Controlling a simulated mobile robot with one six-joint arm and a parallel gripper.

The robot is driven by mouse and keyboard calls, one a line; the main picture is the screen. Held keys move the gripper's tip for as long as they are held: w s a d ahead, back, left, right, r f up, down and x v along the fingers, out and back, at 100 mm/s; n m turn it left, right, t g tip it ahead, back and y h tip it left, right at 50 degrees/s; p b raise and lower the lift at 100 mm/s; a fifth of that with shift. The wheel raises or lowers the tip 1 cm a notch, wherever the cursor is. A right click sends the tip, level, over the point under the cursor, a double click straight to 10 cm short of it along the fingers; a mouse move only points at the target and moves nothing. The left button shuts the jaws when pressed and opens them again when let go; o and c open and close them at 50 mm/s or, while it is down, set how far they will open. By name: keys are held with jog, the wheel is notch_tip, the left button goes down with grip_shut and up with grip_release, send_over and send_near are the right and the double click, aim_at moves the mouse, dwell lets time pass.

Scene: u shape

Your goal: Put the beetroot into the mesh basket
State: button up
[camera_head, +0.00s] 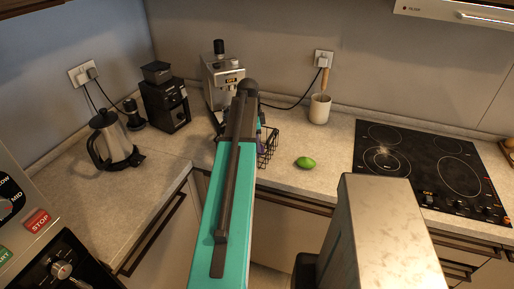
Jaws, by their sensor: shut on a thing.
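The mesh basket (270,147), a black wire one, stands on the counter just right of my teal arm, which hides its left part. My gripper (261,122) is mostly hidden behind my arm; only a sliver shows at the basket's left side. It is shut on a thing. A small dark purple patch shows there, which looks like the beetroot (260,138); its full shape is hidden. I cannot tell whether it is above or inside the basket.
A green fruit (307,162) lies right of the basket. A utensil crock (320,108) and black cooktop (432,168) are further right. A coffee machine (222,78), grinder (166,100) and kettle (111,142) stand left. Counter between fruit and cooktop is clear.

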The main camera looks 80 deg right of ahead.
jog(key=shift+f, duration=0.85)
jog(key=o, duration=0.8)
jog(key=shift+o, duration=0.2)
notch_tip(320, 180, up, 12)
jog(key=w+b, duration=0.1)
jog(key=b, duration=0.1)
jog(key=shift+w+a+b, duration=0.2)
jog(key=shift+b, duration=0.1)
jog(key=shift+r, duration=0.1)
